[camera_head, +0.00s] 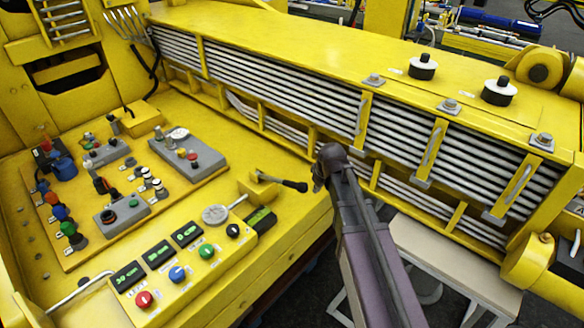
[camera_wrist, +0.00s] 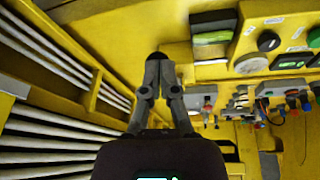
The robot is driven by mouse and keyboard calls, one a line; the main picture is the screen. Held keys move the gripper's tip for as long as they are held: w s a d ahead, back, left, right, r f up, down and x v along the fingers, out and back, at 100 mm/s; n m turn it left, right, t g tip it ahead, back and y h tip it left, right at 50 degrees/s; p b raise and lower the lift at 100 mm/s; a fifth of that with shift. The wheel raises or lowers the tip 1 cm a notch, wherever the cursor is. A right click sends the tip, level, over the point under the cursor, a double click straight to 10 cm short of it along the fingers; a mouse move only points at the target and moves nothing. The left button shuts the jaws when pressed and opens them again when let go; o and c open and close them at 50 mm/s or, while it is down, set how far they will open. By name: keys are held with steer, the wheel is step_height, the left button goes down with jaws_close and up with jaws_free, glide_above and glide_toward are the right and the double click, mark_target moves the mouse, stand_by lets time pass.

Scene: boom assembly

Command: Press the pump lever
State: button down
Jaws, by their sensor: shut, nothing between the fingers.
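The pump lever (camera_head: 285,183) sticks out from a small yellow block on the yellow panel, its black handle pointing right. My gripper (camera_head: 319,182) is just right of the handle's end in the head view, partly hidden by my own arm. In the wrist view my gripper (camera_wrist: 158,92) has its two grey fingers shut and empty. A dark rounded end (camera_wrist: 157,56), apparently the lever's knob, shows right at the fingertips. I cannot tell whether they touch it.
The yellow control panel (camera_head: 285,217) carries displays, colored knobs and a round gauge (camera_head: 215,214) close to the lever. A yellow boom (camera_head: 300,40) with stacked grey pipes (camera_head: 270,85) runs behind and right of my gripper. A light stool (camera_head: 450,265) stands at lower right.

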steer(key=w+a+r+n+t+y+p, duration=0.1)
steer(key=w+a+r+n+p, duration=0.2)
steer(key=w+a+r+p, duration=0.2)
step_height(320, 180, up, 2)
steer(key=w+a, duration=0.1)
steer(key=a, duration=0.1)
steer(key=shift+a+r, duration=0.25)
steer(key=shift+a, duration=0.05)
steer(key=shift+f, duration=0.15)
steer(key=b, duration=0.9)
glide_above(291, 183)
steer(key=f, duration=0.8)
steer(key=shift+s+a+f, duration=0.2)
steer(key=shift+a+f, duration=0.2)
steer(key=shift+d+f+b, duration=0.1)
steer(key=shift+f+b, duration=0.25)
steer(key=shift+b, duration=0.05)
steer(key=shift+s+d+f+b, duration=0.1)
steer(key=shift+d+f+b, duration=0.25)
steer(key=shift+f+b, duration=0.4)
steer(key=shift+s+d+f+b, duration=0.1)
steer(key=shift+d+f+b, duration=0.25)
steer(key=shift+f+b, duration=0.35)
steer(key=shift+a, duration=0.1)
